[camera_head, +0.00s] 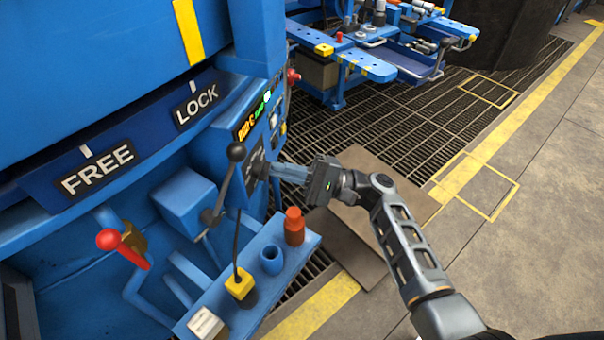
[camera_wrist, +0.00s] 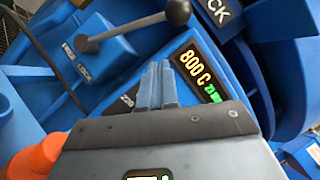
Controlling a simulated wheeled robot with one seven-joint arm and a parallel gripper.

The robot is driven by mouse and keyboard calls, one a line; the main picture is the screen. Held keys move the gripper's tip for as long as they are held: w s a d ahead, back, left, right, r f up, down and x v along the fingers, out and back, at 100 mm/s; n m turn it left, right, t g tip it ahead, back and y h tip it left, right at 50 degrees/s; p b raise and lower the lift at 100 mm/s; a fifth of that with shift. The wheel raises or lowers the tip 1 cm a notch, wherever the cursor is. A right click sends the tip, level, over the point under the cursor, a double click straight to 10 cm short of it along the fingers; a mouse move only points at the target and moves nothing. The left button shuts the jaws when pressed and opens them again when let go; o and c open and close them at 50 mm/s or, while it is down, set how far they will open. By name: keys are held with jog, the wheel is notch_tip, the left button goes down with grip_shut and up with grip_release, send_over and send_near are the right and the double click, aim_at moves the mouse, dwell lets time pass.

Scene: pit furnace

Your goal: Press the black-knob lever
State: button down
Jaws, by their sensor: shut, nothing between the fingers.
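The black-knob lever (camera_head: 228,178) stands at the front of the blue furnace in the head view, tilted up to the right with its round black knob at the top. In the wrist view the lever (camera_wrist: 130,29) crosses the upper left, its knob near the top middle. My gripper (camera_head: 272,172) is shut and empty, to the right of the knob and a little lower. Its blue fingers reach toward the control panel. In the wrist view my gripper (camera_wrist: 159,68) points at the panel below the display; I cannot tell whether the fingertips touch it.
A red-knob lever (camera_head: 122,246) stands at the left. FREE and LOCK labels (camera_head: 97,168) mark the furnace. A small shelf (camera_head: 262,298) below holds an orange bottle (camera_head: 294,226), a blue cup (camera_head: 271,259) and a yellow box (camera_head: 239,283). A lit display (camera_wrist: 195,68) shows 800 C. A workbench (camera_head: 385,62) stands behind.

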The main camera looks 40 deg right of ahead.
jog(key=w+a+r, duration=0.1)
jog(key=a+r, duration=0.2)
jog(key=a, duration=0.3)
jog(key=shift+w, duration=0.4)
